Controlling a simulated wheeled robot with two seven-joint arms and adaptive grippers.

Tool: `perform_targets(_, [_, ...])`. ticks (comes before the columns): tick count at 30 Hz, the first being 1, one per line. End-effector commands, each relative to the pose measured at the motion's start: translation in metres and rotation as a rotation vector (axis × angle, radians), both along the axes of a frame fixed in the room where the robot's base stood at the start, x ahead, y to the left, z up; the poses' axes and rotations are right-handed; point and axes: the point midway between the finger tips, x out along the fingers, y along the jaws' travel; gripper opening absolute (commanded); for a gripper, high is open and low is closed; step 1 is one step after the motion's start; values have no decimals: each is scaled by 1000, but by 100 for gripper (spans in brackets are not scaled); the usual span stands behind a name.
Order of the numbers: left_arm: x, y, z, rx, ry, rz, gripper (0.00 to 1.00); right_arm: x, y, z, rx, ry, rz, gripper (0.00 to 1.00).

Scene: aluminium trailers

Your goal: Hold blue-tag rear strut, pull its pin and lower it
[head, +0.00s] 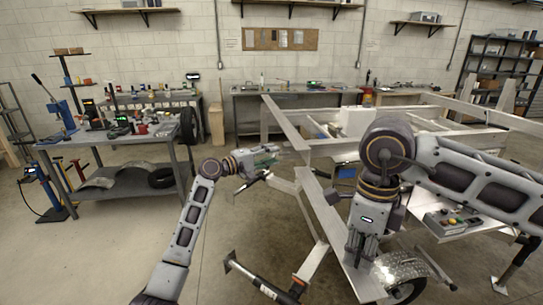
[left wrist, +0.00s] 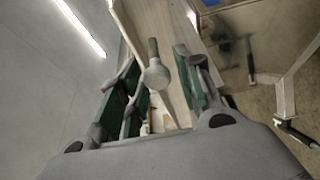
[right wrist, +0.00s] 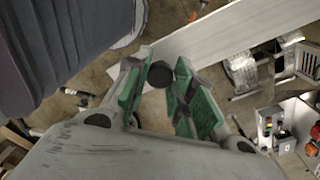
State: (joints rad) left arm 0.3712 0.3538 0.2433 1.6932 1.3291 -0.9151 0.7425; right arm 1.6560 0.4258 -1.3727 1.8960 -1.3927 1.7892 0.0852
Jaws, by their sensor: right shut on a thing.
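My left gripper (head: 268,158) reaches in beside the aluminium trailer frame (head: 308,190). In the left wrist view its green-padded fingers (left wrist: 158,85) are apart. A grey rod with a round knob (left wrist: 156,74) shows between them, not visibly gripped; I cannot tell whether it is the pin. My right gripper (head: 358,262) points down over the trailer's near side. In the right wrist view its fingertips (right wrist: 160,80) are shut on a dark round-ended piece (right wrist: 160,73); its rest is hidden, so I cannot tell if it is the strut. No blue tag is clearly readable.
A dark strut-like bar with a foot (head: 258,280) lies low at the front. A shiny wheel fender (head: 400,268) is near my right gripper. A tray with a control box (head: 455,222) stands right. A workbench (head: 110,145) stands left, with free floor between.

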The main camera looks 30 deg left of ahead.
Motion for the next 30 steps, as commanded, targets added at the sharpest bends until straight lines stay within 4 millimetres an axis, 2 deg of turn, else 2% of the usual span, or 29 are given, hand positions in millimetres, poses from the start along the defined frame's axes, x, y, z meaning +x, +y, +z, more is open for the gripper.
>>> perform_targets(17, [-5,2,1,-2,-3,-1,45,0,1,0,2,0,0,0])
perform_targets(30, [-42,24,1,1,-2,0,45,0,1,0,2,0,1,0])
